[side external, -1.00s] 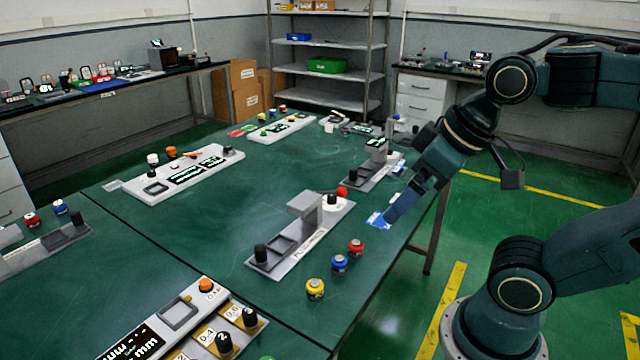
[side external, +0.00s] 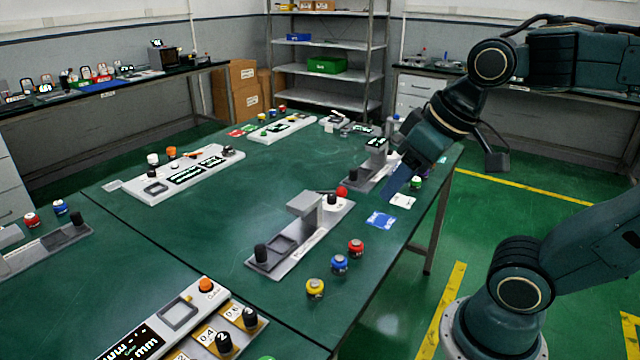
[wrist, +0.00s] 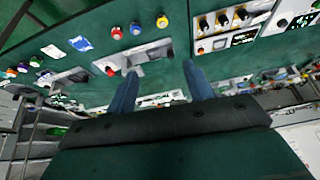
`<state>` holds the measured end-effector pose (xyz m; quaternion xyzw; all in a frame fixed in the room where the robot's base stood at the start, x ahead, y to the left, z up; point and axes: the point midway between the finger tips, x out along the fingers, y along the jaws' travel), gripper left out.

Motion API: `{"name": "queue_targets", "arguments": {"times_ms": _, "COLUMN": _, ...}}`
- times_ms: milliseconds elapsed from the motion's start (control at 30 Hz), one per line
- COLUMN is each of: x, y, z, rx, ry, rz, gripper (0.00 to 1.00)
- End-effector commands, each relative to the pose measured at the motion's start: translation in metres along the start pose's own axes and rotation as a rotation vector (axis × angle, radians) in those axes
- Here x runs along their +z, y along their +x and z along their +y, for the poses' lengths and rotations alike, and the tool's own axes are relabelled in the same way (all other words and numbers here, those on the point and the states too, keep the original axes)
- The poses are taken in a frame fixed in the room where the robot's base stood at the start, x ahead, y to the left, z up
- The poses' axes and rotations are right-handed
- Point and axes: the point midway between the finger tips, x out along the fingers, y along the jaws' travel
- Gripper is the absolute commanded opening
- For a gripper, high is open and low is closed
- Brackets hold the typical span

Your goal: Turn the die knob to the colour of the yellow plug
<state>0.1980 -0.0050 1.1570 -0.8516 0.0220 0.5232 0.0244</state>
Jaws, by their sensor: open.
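The yellow plug (side external: 315,288) stands upright on the green table, in line with a blue plug (side external: 340,264) and a red plug (side external: 356,247). Beside them is a grey press-like device (side external: 325,228) with a black knob (side external: 262,253) at its front end and a red ball at its back end. I cannot tell for certain which knob is the die knob. My gripper (side external: 389,194) is open and empty above the right table edge, behind the plugs. In the wrist view, the device and the yellow plug (wrist: 162,21) lie beyond my fingers (wrist: 160,90).
A blue card (side external: 381,220) and a white card (side external: 402,201) lie near the right edge. A similar device (side external: 362,180) stands behind. A panel with an orange button (side external: 205,285) and black knobs is at the front. The table centre is clear.

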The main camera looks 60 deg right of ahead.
Motion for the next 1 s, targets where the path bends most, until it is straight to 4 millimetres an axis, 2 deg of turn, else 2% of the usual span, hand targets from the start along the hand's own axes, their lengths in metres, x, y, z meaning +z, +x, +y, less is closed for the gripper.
{"name": "queue_targets", "arguments": {"times_ms": 267, "x": -0.059, "y": 0.002, "z": 0.015, "rx": 0.035, "ry": 0.162, "rz": -0.057, "gripper": 0.52}}
{"name": "queue_targets", "arguments": {"times_ms": 467, "x": -0.103, "y": 0.013, "z": 0.032, "rx": 0.063, "ry": 0.290, "rz": -0.097, "gripper": 0.52}}
{"name": "queue_targets", "arguments": {"times_ms": 767, "x": -0.164, "y": 0.042, "z": 0.067, "rx": 0.107, "ry": 0.486, "rz": -0.154, "gripper": 0.52}}
{"name": "queue_targets", "arguments": {"times_ms": 1000, "x": -0.203, "y": 0.076, "z": 0.103, "rx": 0.145, "ry": 0.642, "rz": -0.198, "gripper": 0.52}}
